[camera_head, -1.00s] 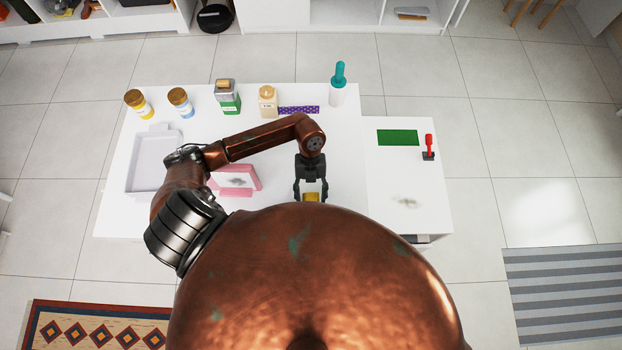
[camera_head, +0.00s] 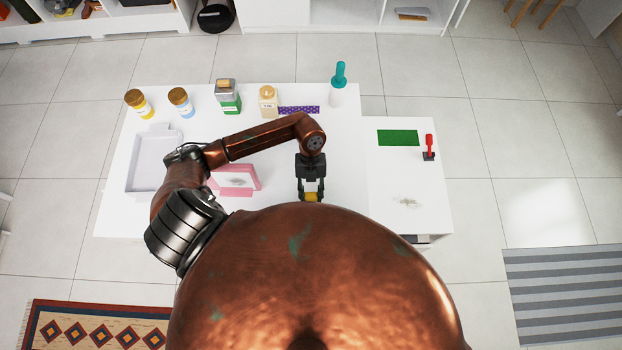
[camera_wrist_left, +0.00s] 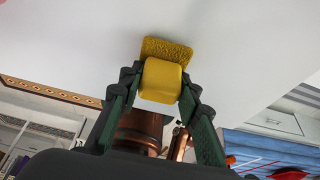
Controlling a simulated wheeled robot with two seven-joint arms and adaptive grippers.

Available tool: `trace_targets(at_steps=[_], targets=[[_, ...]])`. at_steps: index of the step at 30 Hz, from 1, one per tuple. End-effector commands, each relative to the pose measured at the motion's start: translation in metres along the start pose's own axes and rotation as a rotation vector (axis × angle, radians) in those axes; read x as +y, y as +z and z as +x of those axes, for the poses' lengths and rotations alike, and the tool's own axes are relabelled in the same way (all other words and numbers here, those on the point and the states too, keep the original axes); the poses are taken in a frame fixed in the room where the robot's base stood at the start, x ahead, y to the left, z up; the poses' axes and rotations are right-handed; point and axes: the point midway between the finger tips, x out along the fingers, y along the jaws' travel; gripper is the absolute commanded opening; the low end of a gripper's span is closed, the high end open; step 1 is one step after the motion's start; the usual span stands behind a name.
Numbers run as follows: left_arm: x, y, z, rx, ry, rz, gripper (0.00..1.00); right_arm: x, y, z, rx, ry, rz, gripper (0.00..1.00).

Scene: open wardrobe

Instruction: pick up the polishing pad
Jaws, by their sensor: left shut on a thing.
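The polishing pad is a yellow block with a rough, darker yellow face. In the left wrist view the pad (camera_wrist_left: 160,80) sits between the fingertips of my left gripper (camera_wrist_left: 158,90), its rough face toward the white tabletop (camera_wrist_left: 250,50). My left gripper (camera_head: 311,193) is shut on the pad. In the head view the pad (camera_head: 311,197) shows only as a small yellow patch near the table's front, partly hidden by the fingers and my body. I cannot tell if the pad touches the tabletop. My right gripper is not in view.
A pink-framed item (camera_head: 237,179) and a white tray (camera_head: 133,176) lie left of the gripper. The right-hand surface holds a green rectangle (camera_head: 398,138), a red-handled tool (camera_head: 429,142) and a grey smudge (camera_head: 407,202).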

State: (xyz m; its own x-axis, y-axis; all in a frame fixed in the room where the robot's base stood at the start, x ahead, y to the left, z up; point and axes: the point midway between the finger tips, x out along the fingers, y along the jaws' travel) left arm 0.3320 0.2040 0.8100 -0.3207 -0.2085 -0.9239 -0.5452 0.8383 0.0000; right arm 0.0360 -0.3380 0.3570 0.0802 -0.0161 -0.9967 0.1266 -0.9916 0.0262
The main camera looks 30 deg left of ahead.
Motion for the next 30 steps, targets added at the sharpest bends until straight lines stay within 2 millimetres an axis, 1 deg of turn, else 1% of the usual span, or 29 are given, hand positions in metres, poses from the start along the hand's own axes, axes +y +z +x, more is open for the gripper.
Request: trace_targets(at_steps=[4, 7, 11, 16, 18, 24, 30], targets=[[0.0, -0.004, -0.013, -0.002, 0.0, 0.001, 0.11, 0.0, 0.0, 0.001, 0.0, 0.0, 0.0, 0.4], [-0.001, -0.01, -0.028, -0.003, 0.0, 0.002, 0.11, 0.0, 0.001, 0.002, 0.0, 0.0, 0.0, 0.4], [-0.018, -0.005, -0.055, -0.005, -0.002, 0.003, 0.11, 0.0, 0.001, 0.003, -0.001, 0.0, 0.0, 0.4], [-0.039, 0.0, -0.095, -0.005, -0.002, 0.001, 0.11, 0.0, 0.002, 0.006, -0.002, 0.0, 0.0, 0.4], [-0.052, 0.008, -0.105, -0.003, -0.002, 0.0, 0.11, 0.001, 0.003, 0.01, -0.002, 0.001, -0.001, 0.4], [-0.08, 0.025, -0.131, -0.002, -0.001, 0.0, 0.11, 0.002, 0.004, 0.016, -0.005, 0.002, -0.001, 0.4], [-0.097, 0.035, -0.146, 0.0, 0.0, 0.0, 0.11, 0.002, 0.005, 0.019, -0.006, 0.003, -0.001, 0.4]])
